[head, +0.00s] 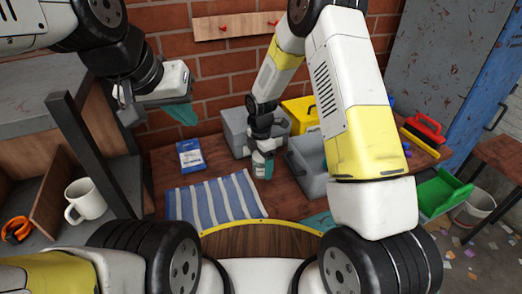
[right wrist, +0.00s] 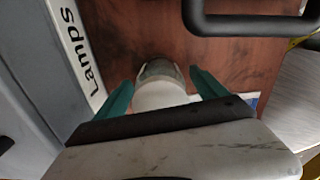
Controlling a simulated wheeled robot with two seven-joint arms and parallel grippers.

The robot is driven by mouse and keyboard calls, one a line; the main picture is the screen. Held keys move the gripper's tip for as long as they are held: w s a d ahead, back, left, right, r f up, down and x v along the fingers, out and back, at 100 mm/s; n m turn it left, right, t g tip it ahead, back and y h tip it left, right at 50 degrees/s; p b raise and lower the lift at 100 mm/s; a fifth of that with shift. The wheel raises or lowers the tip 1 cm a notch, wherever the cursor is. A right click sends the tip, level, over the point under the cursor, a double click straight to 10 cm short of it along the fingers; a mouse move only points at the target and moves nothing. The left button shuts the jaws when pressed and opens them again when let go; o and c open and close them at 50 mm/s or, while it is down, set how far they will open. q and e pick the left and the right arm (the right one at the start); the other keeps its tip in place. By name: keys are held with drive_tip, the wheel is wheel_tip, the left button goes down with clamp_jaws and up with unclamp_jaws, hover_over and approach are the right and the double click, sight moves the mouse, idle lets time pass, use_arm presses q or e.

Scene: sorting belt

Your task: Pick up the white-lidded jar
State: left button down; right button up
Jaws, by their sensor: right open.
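The jar (right wrist: 160,93) shows in the right wrist view with its white lid and a clear glass-like part, on the brown wooden table. My right gripper (right wrist: 163,83) is open, with one teal finger on each side of the jar and visible gaps between. In the head view my right gripper (head: 263,167) points down at the table between the striped cloth and the grey bins; the jar cannot be made out there. My left gripper (head: 182,112) is at the upper left, away from the jar, and its jaw opening is unclear.
A grey bin labelled "Lamps" (right wrist: 45,70) stands close left of the jar in the wrist view; a dark handle (right wrist: 250,27) is near the top. The head view shows a striped cloth (head: 213,200), blue-white packet (head: 190,156), yellow case (head: 300,112), white mug (head: 87,200) and green dustpan (head: 440,192).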

drive_tip(key=c, duration=1.6)
drive_tip(key=shift+o, duration=0.2)
drive_tip(key=shift+r, duration=0.15)
